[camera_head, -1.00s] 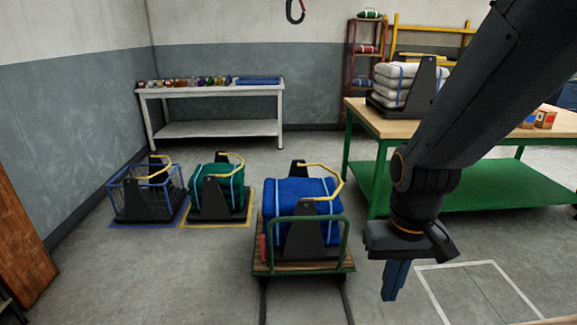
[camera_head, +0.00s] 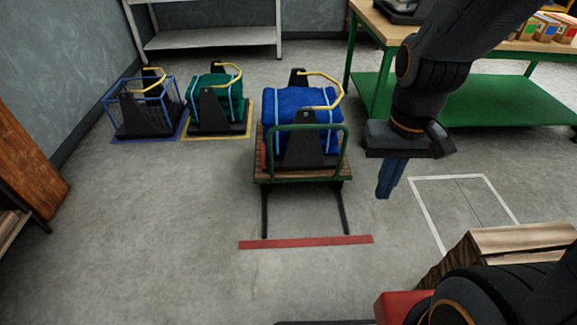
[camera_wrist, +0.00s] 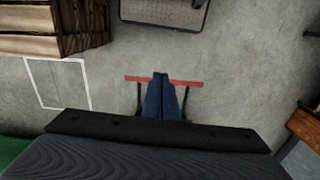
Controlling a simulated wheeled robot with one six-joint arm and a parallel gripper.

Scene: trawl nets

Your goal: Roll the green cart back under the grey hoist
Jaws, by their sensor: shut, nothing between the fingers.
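The green cart (camera_head: 262,167) has a wooden deck and a green push handle (camera_head: 345,130) on its near side. It stands at the far part of two dark floor rails (camera_head: 264,215) and carries a strapped blue bale (camera_head: 285,103) in a black holder with a yellow bar. My gripper (camera_head: 384,194) is shut and empty, pointing down to the right of the cart and apart from it. Its fingers also show in the wrist view (camera_wrist: 160,78), over the red floor stripe (camera_wrist: 190,82). The grey hoist is not in view now.
The red stripe (camera_head: 306,242) crosses the rails' near end. A green bale (camera_head: 203,85) and a blue wire basket (camera_head: 125,110) stand on the left. A green workbench (camera_head: 480,105) and wooden crate (camera_head: 520,240) are right. Floor around the rails is clear.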

